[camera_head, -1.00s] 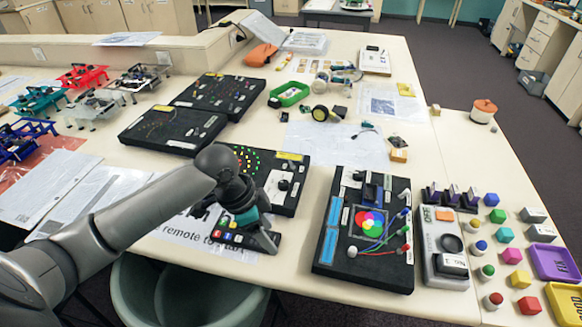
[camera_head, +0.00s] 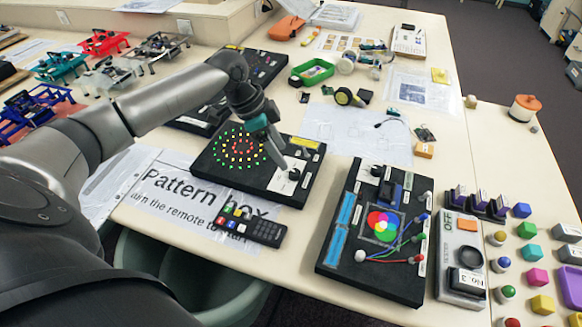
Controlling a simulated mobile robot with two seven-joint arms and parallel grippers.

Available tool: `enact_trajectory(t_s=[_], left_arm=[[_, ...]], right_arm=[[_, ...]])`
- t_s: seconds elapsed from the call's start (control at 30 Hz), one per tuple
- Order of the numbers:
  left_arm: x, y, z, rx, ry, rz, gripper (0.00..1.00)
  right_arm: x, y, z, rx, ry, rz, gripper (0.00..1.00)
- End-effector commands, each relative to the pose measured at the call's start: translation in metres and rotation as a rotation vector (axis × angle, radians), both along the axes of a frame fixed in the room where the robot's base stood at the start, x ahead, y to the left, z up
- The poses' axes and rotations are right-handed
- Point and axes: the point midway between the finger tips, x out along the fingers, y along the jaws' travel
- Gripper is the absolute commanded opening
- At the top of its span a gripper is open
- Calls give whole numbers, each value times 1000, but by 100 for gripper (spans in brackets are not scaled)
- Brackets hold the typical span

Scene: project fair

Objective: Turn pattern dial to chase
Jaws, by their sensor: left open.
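The pattern box (camera_head: 216,163) is a black board with rings of lit red, yellow and green lights (camera_head: 238,149) on its left half. A small black dial (camera_head: 294,174) sits on a white label (camera_head: 283,184) on its right half. My left gripper (camera_head: 282,160) reaches in from the left above the board, with its fingertips pointing down close to the dial. It is open and holds nothing that I can see. Whether a finger touches the dial, and which setting it points to, I cannot tell. My right gripper is not in view.
A black remote (camera_head: 250,227) with coloured buttons lies on the "Pattern box" sheet (camera_head: 163,196) in front of the board. A black colour-mixing board (camera_head: 340,255) stands to the right. Another dark board (camera_head: 262,65) lies behind my arm.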

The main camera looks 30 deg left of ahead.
Motion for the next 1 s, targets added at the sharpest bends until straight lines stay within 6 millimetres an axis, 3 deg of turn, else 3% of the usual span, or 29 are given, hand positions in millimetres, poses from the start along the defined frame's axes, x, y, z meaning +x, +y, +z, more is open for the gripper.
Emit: enact_trajectory(t_s=[0.1,0.3,0.77,1.0], left_arm=[[6,-9,-24,-2,2,-1,67],[13,-17,-52,-1,-1,0,67],[16,-21,-63,2,-2,-1,67],[16,-20,-63,1,-2,0,40]], right_arm=[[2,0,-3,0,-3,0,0],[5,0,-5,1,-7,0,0],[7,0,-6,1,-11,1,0],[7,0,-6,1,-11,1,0]])
